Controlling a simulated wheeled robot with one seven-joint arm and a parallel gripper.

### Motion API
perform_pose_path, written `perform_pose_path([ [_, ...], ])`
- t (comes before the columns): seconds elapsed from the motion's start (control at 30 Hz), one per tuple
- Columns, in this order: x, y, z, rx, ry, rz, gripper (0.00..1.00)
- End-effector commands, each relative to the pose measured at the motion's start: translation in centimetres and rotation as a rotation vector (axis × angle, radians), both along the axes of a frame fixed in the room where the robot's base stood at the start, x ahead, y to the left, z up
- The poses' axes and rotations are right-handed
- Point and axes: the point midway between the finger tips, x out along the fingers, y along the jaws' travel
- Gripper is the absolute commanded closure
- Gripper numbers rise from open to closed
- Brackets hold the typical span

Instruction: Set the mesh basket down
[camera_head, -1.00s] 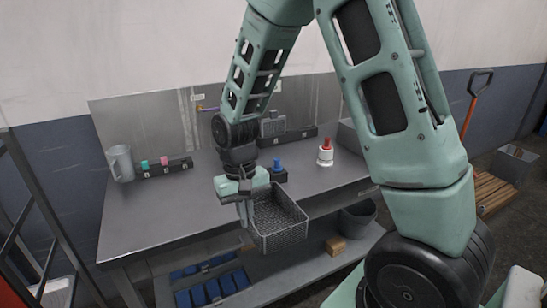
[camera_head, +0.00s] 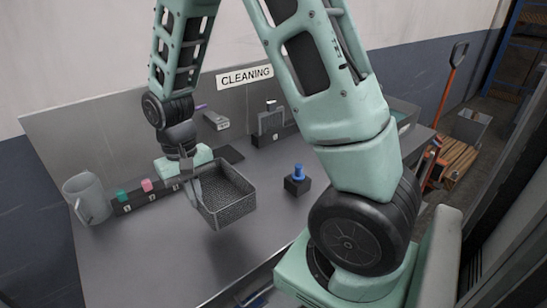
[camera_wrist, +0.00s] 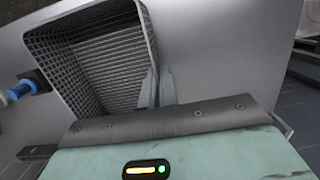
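The grey mesh basket (camera_head: 232,209) is empty and roughly level over the worktable (camera_head: 150,258) in the head view. My gripper (camera_head: 190,188) is at its left side, with the fingers on its side wall. In the wrist view the basket (camera_wrist: 100,62) fills the upper left, and the two fingers of my gripper (camera_wrist: 156,88) close on its right wall near the rim. Whether the basket's underside touches the tabletop is hard to tell; it looks a little above it.
A black block with a blue knob (camera_head: 298,179) stands right of the basket. A grey jug (camera_head: 88,198) and a black rack (camera_head: 140,200) with green and pink pieces are at the left. A "CLEANING" sign (camera_head: 245,77) is on the back panel.

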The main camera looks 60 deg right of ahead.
Motion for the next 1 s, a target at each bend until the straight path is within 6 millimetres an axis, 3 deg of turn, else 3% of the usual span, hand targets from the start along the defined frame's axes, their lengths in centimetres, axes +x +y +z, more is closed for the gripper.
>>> perform_pose_path([
  [0.23,-0.1,0.0,-0.6,0.0,0.004,0.0,1.0],
  [0.5,-0.1,0.0,-4.9,0.0,0.005,0.0,1.0],
  [1.0,-0.1,0.0,-9.9,0.001,0.002,0.0,1.0],
])
